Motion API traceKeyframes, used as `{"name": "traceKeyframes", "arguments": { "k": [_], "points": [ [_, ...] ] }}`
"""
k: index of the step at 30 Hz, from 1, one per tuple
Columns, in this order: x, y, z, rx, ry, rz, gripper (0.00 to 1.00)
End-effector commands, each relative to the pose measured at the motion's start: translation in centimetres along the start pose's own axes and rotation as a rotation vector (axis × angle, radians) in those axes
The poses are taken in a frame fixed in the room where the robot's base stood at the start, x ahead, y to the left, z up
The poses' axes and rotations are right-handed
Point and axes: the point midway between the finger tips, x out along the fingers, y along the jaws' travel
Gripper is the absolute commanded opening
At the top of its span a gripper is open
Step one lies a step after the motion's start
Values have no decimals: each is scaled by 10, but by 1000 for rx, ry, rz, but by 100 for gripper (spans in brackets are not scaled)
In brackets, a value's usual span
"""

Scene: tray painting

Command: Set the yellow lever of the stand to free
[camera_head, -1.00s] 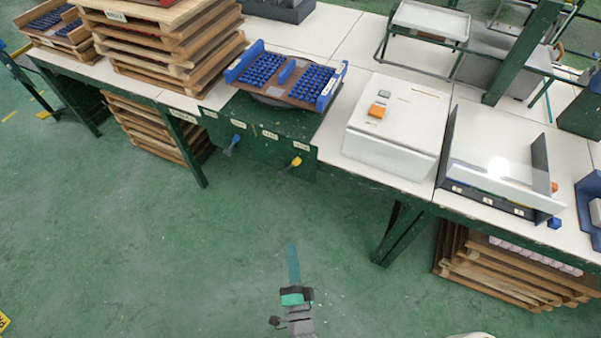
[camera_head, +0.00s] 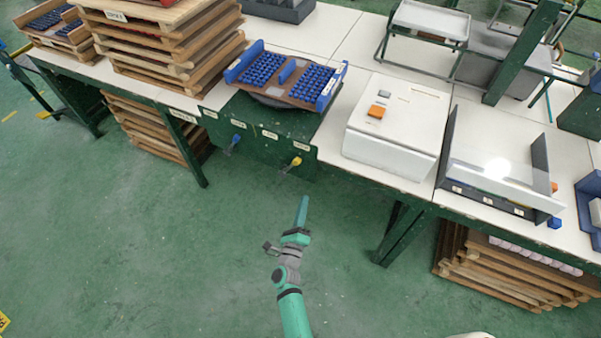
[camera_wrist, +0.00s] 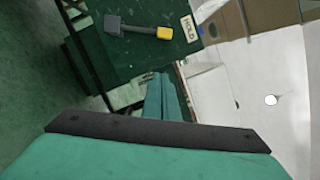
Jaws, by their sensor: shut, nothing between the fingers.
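The yellow lever (camera_head: 296,161) is on the dark green front panel of the stand (camera_head: 262,118). In the wrist view the lever (camera_wrist: 163,33) shows a yellow end beside a label (camera_wrist: 190,28) reading HOLD, and a grey shaft to a dark block. A free label cannot be read in either view. My gripper (camera_head: 305,200) is shut and empty, below the lever and apart from it, pointing up toward the panel. Its closed fingers also show in the wrist view (camera_wrist: 162,90), with the lever beyond their tips.
A blue lever (camera_head: 236,139) is on the same panel to the left. A tray with blue parts (camera_head: 286,79) sits on top of the stand. A white box (camera_head: 396,135) stands on the table to the right. Stacked wooden trays (camera_head: 165,45) are at left. The floor in front is clear.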

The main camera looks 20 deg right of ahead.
Motion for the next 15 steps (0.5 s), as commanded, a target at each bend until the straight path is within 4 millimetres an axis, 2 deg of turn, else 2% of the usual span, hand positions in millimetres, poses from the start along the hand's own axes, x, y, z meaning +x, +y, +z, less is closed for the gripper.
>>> {"name": "traceKeyframes", "arguments": {
  "k": [9,15],
  "points": [
    [2,0,0,-2,-1,0,0],
    [24,-1,1,-2,-1,-2,0]
  ]
}}
